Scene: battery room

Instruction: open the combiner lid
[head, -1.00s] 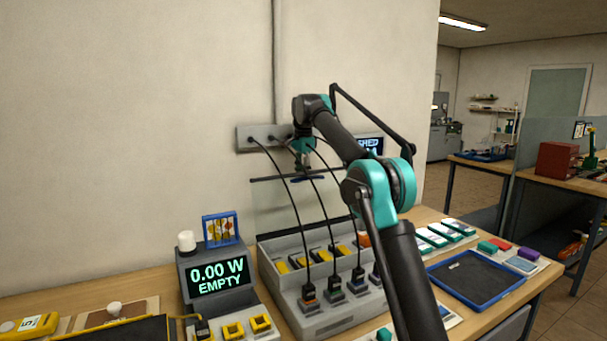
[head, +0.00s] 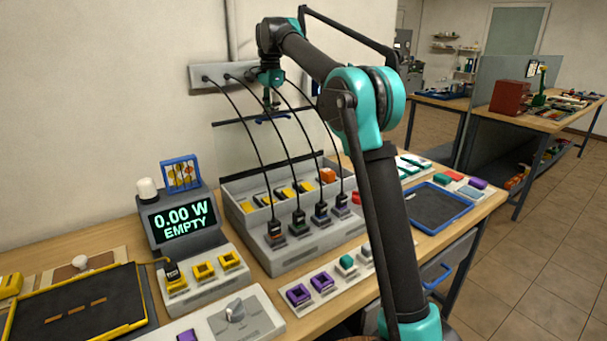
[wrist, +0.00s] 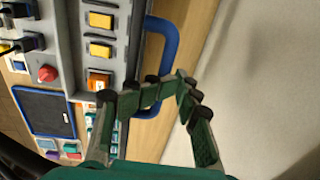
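The combiner is a grey box (head: 290,245) on the bench with yellow blocks inside and black cable plugs along its front. Its clear lid (head: 270,150) stands raised, nearly upright, at the back, with a dark top edge bar. The lid's blue handle (head: 285,118) is at that edge and shows large in the wrist view (wrist: 172,50). My gripper (head: 270,97) is just above the edge, at the handle. In the wrist view its fingers (wrist: 182,84) converge with tips together, and one finger crosses the handle. I cannot tell whether the handle is gripped.
Several black cables run from a wall outlet strip (head: 208,80) down to the box, close to my gripper. A display (head: 183,220) reads "0.00 W EMPTY" at left. A blue-rimmed tray (head: 470,210) lies right of my arm. Floor is clear at right.

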